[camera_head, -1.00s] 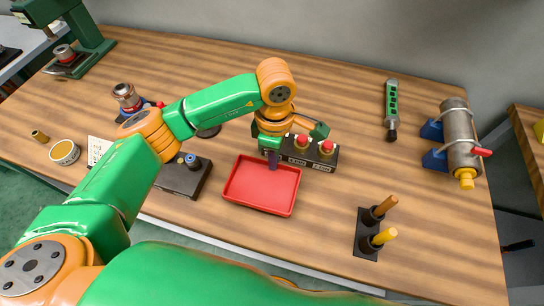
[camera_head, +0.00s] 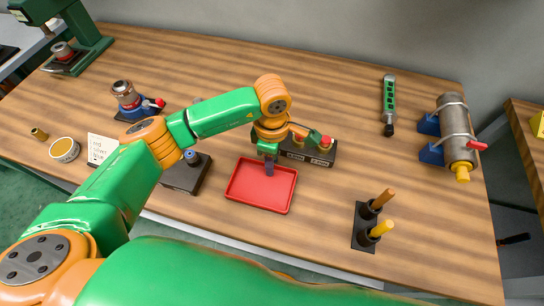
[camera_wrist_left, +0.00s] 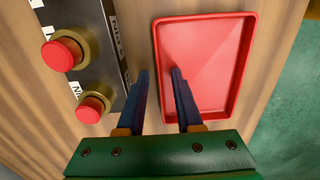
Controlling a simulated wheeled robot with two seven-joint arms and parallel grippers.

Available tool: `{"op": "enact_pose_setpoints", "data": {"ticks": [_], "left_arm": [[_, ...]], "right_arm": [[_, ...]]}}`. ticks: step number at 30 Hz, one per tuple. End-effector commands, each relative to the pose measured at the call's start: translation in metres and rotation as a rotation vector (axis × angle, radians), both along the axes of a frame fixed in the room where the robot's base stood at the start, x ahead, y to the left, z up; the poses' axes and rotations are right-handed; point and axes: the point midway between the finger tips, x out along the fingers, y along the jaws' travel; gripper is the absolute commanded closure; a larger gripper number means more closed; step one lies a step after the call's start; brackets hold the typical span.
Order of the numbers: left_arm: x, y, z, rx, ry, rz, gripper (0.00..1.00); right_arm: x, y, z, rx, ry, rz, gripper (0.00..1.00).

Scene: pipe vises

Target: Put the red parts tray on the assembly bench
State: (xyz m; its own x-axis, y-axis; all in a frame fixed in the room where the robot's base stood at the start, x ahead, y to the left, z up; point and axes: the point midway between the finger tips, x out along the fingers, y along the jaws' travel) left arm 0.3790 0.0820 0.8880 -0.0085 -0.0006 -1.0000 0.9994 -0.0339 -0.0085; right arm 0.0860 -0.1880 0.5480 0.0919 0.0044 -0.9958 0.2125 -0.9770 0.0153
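The red parts tray (camera_head: 245,188) lies flat on the wooden assembly bench (camera_head: 330,215), near its front edge. It also shows in the left wrist view (camera_wrist_left: 215,55). My left gripper (camera_head: 269,168) is at the tray's far side. In the left wrist view its two dark fingers (camera_wrist_left: 160,75) stand apart. One finger is outside the tray's rim and the other is over its inside, with the rim between them. I see no clear contact of both fingers with the rim. My right gripper is not in the head view.
A dark box with red buttons (camera_head: 318,158) stands just behind the tray. A black block with a blue knob (camera_head: 186,176) is to its left. A peg holder (camera_head: 364,228) and a pipe vise (camera_head: 432,152) are to the right. Bare bench lies between tray and pegs.

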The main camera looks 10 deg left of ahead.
Motion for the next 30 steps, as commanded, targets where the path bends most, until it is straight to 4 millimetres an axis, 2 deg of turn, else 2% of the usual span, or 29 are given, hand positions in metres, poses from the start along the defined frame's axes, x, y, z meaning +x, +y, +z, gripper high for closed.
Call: {"op": "enact_pose_setpoints", "data": {"ticks": [1,5,12,16,20,30], "left_arm": [[0.0,0.0,0.004,0.0,0.001,0.0,0.65],[0.002,0.0,0.021,-0.001,-0.005,-0.001,0.65],[0.002,-0.001,0.086,-0.001,-0.006,-0.001,0.65],[0.002,0.0,0.112,0.001,-0.003,0.001,0.65],[0.001,0.0,0.122,0.001,-0.001,0.0,0.65],[0.001,0.0,0.122,0.001,0.001,0.0,0.65]], "right_arm": [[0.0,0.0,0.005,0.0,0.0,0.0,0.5],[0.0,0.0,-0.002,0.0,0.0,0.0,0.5],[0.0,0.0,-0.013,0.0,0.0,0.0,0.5],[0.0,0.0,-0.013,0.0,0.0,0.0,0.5],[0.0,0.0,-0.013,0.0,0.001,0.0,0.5],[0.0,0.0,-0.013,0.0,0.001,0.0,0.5]]}}
